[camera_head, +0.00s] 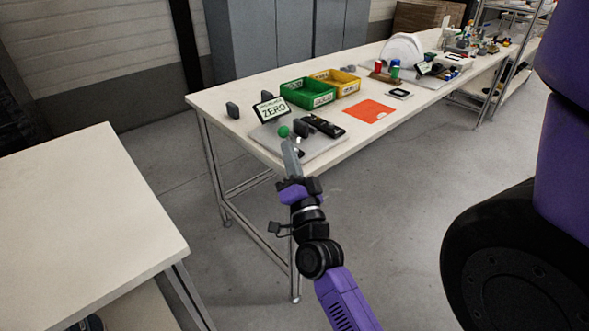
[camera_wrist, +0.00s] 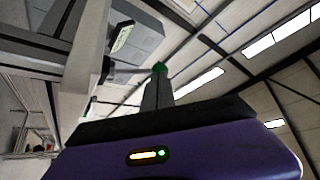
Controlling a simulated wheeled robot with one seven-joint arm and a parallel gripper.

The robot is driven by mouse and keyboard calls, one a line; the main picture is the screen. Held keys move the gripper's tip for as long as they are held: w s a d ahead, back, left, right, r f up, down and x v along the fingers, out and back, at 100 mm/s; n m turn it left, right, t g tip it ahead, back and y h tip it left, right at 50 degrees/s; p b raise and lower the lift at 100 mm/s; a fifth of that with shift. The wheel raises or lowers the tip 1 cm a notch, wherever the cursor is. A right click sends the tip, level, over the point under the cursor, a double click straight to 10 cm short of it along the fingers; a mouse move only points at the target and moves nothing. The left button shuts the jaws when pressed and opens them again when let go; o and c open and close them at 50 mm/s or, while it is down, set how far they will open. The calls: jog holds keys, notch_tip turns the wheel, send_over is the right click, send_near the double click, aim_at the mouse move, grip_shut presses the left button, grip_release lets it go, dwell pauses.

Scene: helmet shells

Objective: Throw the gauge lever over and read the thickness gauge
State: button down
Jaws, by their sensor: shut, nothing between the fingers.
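The green ball knob (camera_head: 283,131) of the lever shows at the near left corner of the table, just beyond my fingertips. A little of the green knob (camera_wrist: 160,66) also shows past the fingertips in the wrist view. My gripper (camera_head: 287,143) is shut and empty, its fingers pointing at the knob; I cannot tell whether they touch it. My fingers (camera_wrist: 159,82) also show together in the wrist view. The lever's arm is hidden. A sign reading ZERO (camera_head: 272,109) stands behind the knob on a grey plate (camera_head: 318,147).
A dark block (camera_head: 302,129) and a black device (camera_head: 325,126) sit right of the knob. A green bin (camera_head: 306,93), a yellow bin (camera_head: 338,82) and an orange sheet (camera_head: 369,111) lie further along the table. A bare white table (camera_head: 80,220) stands at left.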

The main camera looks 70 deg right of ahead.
jog(key=shift+x, duration=0.8)
jog(key=shift+r+p, duration=0.1)
jog(key=shift+p, duration=0.35)
jog(key=shift+s+d+r+m+g+p, duration=0.15)
jog(key=shift+m+g+p, duration=0.2)
jog(key=shift+p, duration=0.75)
jog(key=s+d+m+g+p, duration=0.1)
jog(key=m+p, duration=0.2)
jog(key=p, duration=0.4)
jog(key=s+d+r+m+g+y+p, duration=0.1)
jog(key=d+m+g+p, duration=0.1)
jog(key=p, duration=0.5)
jog(key=s+d+r+m+g+y+p, duration=0.1)
jog(key=m+p, duration=0.3)
jog(key=p, duration=0.3)
jog(key=shift+d+g, duration=0.35)
jog(key=shift+d, duration=0.05)
